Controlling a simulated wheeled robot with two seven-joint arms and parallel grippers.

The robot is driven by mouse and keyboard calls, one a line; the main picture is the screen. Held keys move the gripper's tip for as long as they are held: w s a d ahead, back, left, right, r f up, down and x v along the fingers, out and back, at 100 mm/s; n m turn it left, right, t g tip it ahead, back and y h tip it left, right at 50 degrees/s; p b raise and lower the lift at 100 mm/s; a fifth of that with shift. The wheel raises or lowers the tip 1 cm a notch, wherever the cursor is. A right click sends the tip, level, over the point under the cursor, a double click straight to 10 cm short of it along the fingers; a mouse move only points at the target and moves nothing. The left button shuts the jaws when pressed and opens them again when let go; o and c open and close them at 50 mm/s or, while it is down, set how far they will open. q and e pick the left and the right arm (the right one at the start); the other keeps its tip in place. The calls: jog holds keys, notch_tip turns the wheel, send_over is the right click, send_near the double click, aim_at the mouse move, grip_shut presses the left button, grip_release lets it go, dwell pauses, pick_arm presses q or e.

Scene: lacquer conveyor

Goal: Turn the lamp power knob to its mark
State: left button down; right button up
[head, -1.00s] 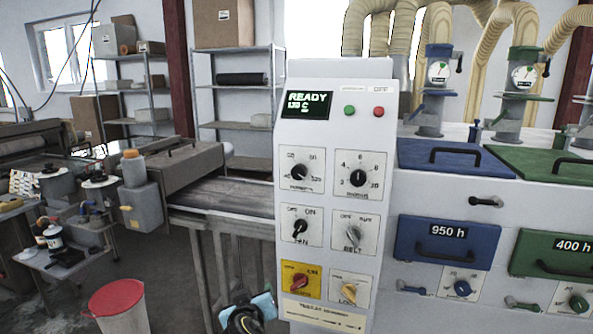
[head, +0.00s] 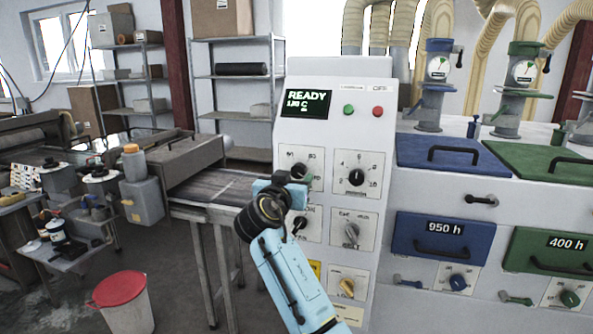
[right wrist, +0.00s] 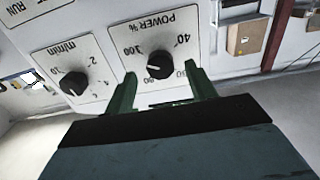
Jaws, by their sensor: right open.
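The lamp power knob is a black knob on a white square plate. In the right wrist view the power knob (right wrist: 160,65) sits under an upside-down "POWER %" label, with a light pointer line toward the left, the side of the 100. I cannot make out a separate target mark. My right gripper (right wrist: 161,74) is open, its green fingers on either side of the knob in the picture; contact cannot be told. In the head view the right gripper (head: 299,186) is in front of the panel's upper left plate and partly covers that knob. My left gripper is not in view.
The white control panel (head: 335,136) carries several other knobs. A speed knob (right wrist: 74,84) marked m/min is beside the power knob, and a belt knob (head: 351,233) sits lower. A red-lidded bin (head: 120,290) stands on the floor at left.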

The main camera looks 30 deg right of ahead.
aim_at(297, 173)
jog(key=shift+x, duration=1.55)
jog(key=c, duration=1)
jog(key=shift+n, duration=0.3)
